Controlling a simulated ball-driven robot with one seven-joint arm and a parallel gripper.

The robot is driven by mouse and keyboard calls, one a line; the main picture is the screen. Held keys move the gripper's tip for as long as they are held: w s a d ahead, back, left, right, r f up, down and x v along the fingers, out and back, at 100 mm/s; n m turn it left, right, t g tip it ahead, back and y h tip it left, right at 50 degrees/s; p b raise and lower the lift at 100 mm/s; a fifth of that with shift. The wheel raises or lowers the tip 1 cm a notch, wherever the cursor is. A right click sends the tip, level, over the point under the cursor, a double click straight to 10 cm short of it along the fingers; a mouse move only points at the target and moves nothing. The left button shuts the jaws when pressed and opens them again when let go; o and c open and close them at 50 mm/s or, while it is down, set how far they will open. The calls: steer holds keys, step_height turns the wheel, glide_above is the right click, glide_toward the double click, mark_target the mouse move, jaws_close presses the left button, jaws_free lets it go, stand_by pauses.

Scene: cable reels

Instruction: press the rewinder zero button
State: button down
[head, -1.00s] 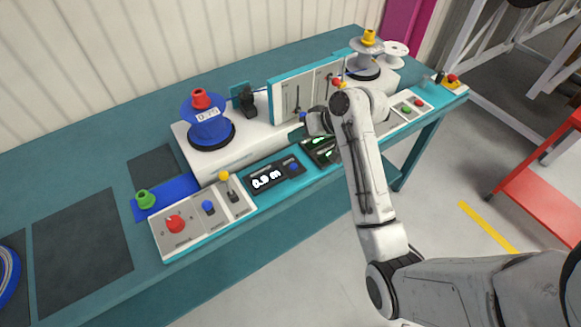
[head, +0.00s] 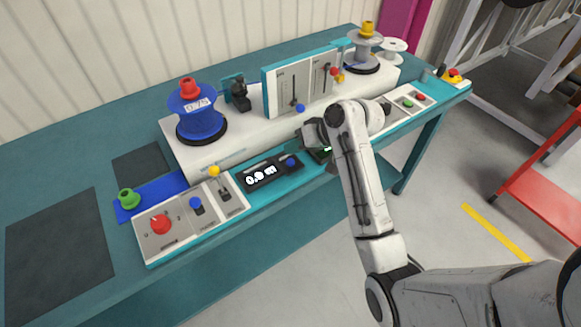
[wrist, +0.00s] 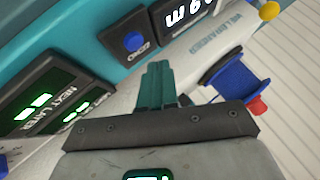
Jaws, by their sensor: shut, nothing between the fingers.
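The rewinder's zero button is a round blue button (head: 290,162) at the right end of a black display panel (head: 262,176), which reads about 0.9 m. In the wrist view the blue button (wrist: 133,41) sits above a "ZERO" label, upper left of my fingers. My gripper's teal fingers (wrist: 157,82) are shut together and empty, apart from the button. In the head view my gripper (head: 308,134) is dark and partly hidden by my wrist, above and right of the button.
A blue reel (head: 203,115) stands on the white rewinder housing. A control box with a red knob (head: 161,224) is at the left. Green-lit "NEXT LAYER" displays (wrist: 45,98) lie left of my fingers. An upright slider panel (head: 300,88) stands behind my gripper.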

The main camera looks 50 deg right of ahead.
mark_target(294, 161)
steer(key=shift+f, duration=0.7)
steer(key=shift+f, duration=0.1)
stand_by(1.5)
steer(key=shift+f, duration=0.3)
steer(key=shift+f, duration=0.5)
stand_by(0.8)
steer(key=shift+r, duration=0.2)
steer(key=shift+r+p, duration=0.7)
steer(key=shift+p, duration=0.15)
step_height(294, 161, up, 5)
steer(key=p, duration=0.5)
